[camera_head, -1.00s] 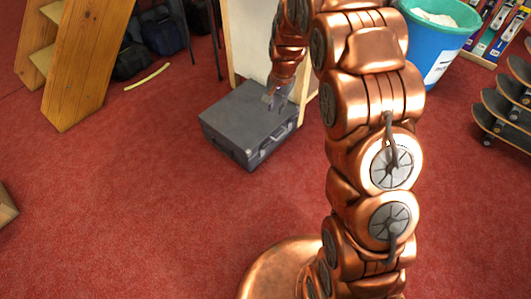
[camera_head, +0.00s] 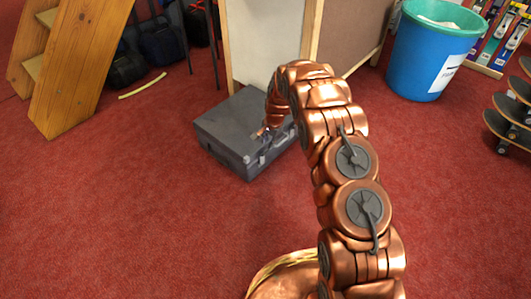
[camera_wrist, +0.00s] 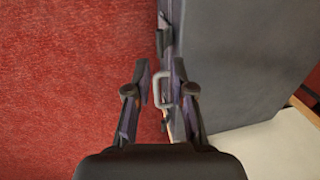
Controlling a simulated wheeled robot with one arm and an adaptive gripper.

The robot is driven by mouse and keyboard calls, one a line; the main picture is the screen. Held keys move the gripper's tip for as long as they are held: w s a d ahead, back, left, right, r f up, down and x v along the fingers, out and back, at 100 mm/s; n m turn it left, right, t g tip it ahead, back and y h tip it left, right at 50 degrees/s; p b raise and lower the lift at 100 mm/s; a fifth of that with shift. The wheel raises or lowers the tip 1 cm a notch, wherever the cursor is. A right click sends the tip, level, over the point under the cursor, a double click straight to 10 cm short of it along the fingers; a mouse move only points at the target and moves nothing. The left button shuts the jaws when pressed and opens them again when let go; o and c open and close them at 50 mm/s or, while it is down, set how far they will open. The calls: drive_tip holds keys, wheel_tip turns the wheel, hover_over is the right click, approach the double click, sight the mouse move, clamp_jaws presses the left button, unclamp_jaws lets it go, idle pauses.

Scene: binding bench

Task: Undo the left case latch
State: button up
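A dark grey case (camera_head: 230,125) lies flat and closed on the red carpet. It also fills the right of the wrist view (camera_wrist: 235,60), its front edge running up the picture. My gripper (camera_head: 263,134) is over the case's front edge in the head view. In the wrist view my gripper (camera_wrist: 160,78) is open, with its two fingers apart. A pale grey metal loop (camera_wrist: 159,88) on the case's front edge shows between the fingers; I cannot tell whether it is the handle or a latch. The left latch is too small to make out clearly.
A pale board with a wooden frame (camera_head: 265,45) stands right behind the case. A blue bin (camera_head: 425,60) and skateboards (camera_head: 510,120) are at the right. A wooden stepladder (camera_head: 75,70) and a yellow strip (camera_head: 142,86) are at the left. The carpet in front is clear.

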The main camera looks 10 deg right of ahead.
sight(265, 153)
drive_tip(key=f+b, duration=0.1)
drive_tip(key=f, duration=0.3)
drive_tip(key=w+f+b, duration=0.1)
drive_tip(key=f, duration=0.1)
drive_tip(key=shift+a+f+b, duration=0.3)
drive_tip(key=shift+a+f, duration=0.1)
drive_tip(key=shift+c, duration=0.2)
clamp_jaws()
